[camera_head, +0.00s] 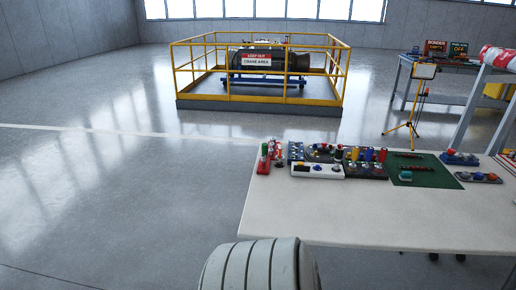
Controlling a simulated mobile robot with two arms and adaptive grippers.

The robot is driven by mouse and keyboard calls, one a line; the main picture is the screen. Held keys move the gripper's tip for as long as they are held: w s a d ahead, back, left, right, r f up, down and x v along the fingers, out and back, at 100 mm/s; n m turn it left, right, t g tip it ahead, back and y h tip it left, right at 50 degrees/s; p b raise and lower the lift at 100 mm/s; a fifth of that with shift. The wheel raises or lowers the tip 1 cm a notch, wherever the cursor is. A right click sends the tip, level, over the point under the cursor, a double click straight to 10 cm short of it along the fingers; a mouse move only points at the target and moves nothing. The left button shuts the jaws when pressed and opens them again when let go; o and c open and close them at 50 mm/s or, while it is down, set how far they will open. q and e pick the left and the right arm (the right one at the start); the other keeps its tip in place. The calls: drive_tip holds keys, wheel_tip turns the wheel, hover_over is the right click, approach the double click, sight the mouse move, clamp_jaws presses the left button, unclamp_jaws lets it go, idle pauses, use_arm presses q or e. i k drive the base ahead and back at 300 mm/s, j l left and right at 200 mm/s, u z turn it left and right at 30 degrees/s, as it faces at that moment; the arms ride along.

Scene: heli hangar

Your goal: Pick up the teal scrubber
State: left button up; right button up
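A small teal object (405,176), which looks like the teal scrubber, lies on a dark green mat (438,179) on the white-topped table (310,215). It is near the mat's front left part, and it is too small in the view to make out its details. Neither of my grippers shows in the head view. Nothing is seen touching the teal object.
Panels with knobs and switches (318,171) stand left of the mat, with red and green cylinders (264,158) at the table's left end. The table's front is bare. A yellow-railed enclosure (190,88) stands behind. Open floor lies left. A ribbed pale form fills the bottom middle.

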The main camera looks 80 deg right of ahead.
sight(405, 176)
drive_tip(key=z, duration=1.75)
